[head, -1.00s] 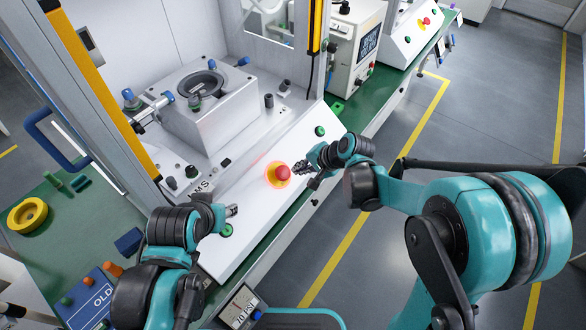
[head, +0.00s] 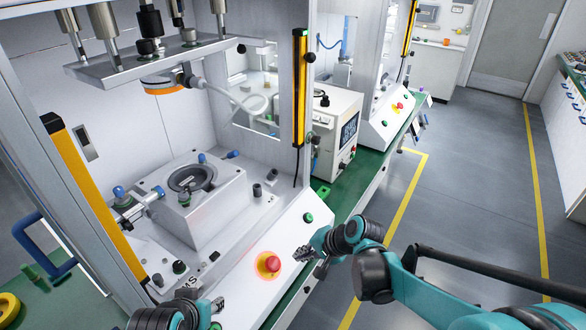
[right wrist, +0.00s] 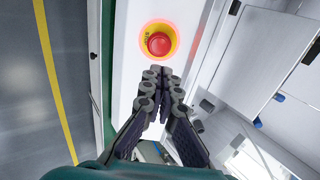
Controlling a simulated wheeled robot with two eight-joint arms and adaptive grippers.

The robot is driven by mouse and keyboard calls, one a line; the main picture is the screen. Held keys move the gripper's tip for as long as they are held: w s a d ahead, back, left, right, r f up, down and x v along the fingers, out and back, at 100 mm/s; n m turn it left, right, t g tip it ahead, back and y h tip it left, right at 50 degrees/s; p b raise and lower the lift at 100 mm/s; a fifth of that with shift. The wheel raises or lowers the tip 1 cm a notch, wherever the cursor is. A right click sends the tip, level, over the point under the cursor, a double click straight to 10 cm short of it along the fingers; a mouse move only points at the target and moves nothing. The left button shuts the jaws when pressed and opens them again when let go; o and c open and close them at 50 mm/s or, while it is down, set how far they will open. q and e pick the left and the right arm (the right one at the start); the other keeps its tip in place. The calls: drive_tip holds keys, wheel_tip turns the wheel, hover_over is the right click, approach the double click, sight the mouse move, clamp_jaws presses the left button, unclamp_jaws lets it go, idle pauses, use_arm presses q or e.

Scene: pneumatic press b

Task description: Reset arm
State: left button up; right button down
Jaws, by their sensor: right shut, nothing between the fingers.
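My right gripper (head: 304,254) is shut and empty beside the sloped white control panel (head: 238,292) of the press. It sits to the right of the red emergency stop button (head: 271,264), apart from it in the head view. In the right wrist view the closed fingers (right wrist: 158,72) point at the red button (right wrist: 159,44) on its yellow ring. My left gripper (head: 217,305) shows only in part at the bottom edge of the head view. Its fingertips are too small and cut off to tell whether they are open.
A grey fixture block (head: 200,205) with a round bore stands inside the press. The press head plate (head: 150,65) hangs above it. A green button (head: 308,217) is on the panel's upper right. Yellow-black posts (head: 300,90) flank the press opening. Open floor (head: 455,215) lies at right.

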drive_tip(key=shift+s, duration=0.1)
drive_tip(key=s+d+r+n+t+h, duration=0.1)
drive_tip(key=s+d+r+n+h, duration=0.1)
drive_tip(key=s+d, duration=0.4)
drive_tip(key=s+d+r+n+t+h+b, duration=0.1)
drive_tip(key=s+d+r+n+h, duration=0.1)
drive_tip(key=s+d+n+h, duration=0.2)
drive_tip(key=s+d+n, duration=0.1)
drive_tip(key=s+d, duration=0.2)
drive_tip(key=s, duration=0.3)
drive_tip(key=shift+t, duration=0.4)
drive_tip(key=shift+r, duration=0.1)
